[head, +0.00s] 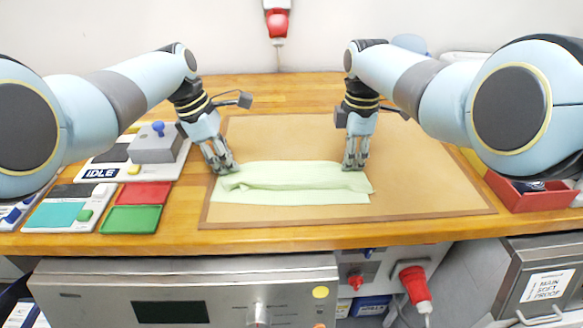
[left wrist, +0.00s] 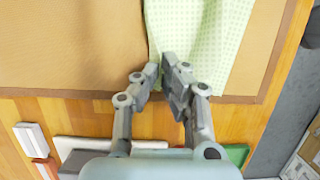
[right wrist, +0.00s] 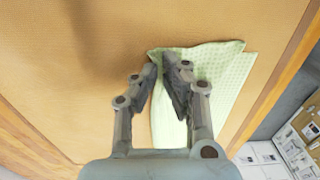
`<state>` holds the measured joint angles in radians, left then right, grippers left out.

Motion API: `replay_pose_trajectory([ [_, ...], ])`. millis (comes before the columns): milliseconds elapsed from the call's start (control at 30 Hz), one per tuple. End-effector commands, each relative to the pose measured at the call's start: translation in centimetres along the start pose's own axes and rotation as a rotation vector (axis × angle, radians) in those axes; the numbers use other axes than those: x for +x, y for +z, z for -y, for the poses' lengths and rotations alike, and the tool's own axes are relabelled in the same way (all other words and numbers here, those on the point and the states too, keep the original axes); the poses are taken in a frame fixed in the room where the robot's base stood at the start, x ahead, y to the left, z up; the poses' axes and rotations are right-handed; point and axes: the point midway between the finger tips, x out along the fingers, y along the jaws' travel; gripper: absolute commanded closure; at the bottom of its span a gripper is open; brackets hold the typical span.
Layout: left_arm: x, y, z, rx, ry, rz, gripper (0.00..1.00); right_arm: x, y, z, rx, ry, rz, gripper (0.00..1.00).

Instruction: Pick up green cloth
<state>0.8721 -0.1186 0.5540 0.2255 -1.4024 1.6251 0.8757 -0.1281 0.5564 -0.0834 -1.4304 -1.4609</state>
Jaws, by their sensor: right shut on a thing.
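The pale green cloth (head: 290,184) lies on the brown mat, with a raised fold running along it. It also shows in the left wrist view (left wrist: 205,35) and in the right wrist view (right wrist: 215,75). My left gripper (head: 225,168) is at the cloth's left end, its fingertips (left wrist: 161,62) close together at the cloth's edge; whether they hold it is unclear. My right gripper (head: 355,166) is shut on the cloth near its right end, with its fingertips (right wrist: 160,55) at a corner. The fingers hide the cloth between them.
The brown mat (head: 430,190) is bare to the right and behind. A red tray (head: 143,194), a green tray (head: 130,219) and an "IDLE" panel (head: 103,173) lie to the left. A red bin (head: 525,198) stands at the right edge.

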Motion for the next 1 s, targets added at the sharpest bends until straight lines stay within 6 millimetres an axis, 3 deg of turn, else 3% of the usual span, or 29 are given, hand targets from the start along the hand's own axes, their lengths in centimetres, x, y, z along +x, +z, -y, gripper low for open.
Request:
replay_pose_trajectory([
  [733,0.0,0.0,0.0,0.000,0.000,0.000,1.00,0.5,0.0,0.5,0.000,-0.012,0.000,1.00],
  [1000,-1.6,0.5,0.0,0.000,0.001,0.000,1.00,-1.2,0.0,0.3,0.000,-0.009,0.000,1.00],
])
